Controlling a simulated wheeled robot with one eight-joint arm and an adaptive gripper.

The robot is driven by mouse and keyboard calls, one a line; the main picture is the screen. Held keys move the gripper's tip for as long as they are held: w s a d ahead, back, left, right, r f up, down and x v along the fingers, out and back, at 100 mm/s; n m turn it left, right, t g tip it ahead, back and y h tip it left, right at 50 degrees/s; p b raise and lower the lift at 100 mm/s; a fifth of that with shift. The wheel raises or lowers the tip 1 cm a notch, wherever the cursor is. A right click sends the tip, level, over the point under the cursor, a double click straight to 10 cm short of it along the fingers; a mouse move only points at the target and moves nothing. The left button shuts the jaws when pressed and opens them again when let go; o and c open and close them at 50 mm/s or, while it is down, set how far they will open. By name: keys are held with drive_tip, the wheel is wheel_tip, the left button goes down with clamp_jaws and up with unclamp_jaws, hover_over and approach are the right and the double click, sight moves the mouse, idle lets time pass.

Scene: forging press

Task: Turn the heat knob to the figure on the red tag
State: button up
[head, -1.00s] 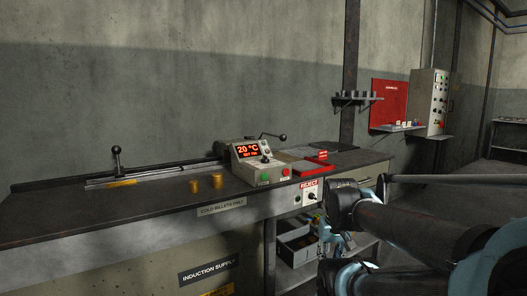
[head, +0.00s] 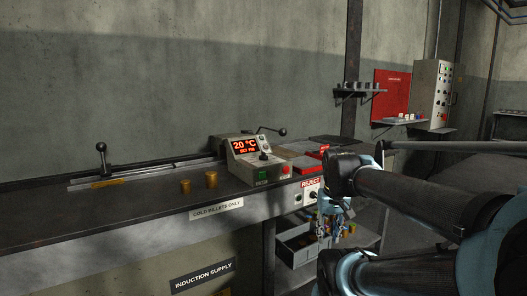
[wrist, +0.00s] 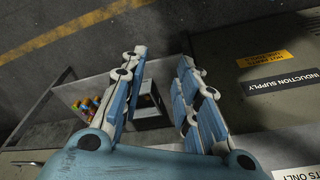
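The control box (head: 254,170) stands on the bench with a lit display (head: 245,145) reading 20 °C and a smaller set line I cannot read surely. A small dark knob (head: 264,156), which may be the heat knob, is on its face, above a green button (head: 262,176) and a red button (head: 286,169). A small red piece (head: 324,149), possibly the red tag, is behind the box to the right; its figure is unreadable. My gripper (head: 334,222) hangs in front of the bench, right of and below the box. In the wrist view its blue fingers (wrist: 160,65) are apart and empty.
Two brass billets (head: 198,183) stand left of the box. A lever (head: 102,158) rises at the bench's left. A REJECT label (head: 311,183) is on the bench front, close to my arm. A grey bin (head: 305,248) sits below. A wall cabinet (head: 430,92) is farther right.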

drive_tip(key=w+a+r+n, duration=0.1)
drive_tip(key=w+a+r, duration=0.2)
drive_tip(key=w+r, duration=0.6)
wheel_tip(320, 180, up, 28)
drive_tip(key=n+g, duration=0.2)
drive_tip(key=n, duration=0.1)
hover_over(263, 156)
drive_tip(key=w, duration=0.2)
wheel_tip(263, 156, down, 18)
drive_tip(key=shift+s+d+r, duration=0.1)
drive_tip(key=shift+s+r, duration=0.05)
drive_tip(key=shift+r, duration=0.05)
drive_tip(key=shift+c, duration=0.5)
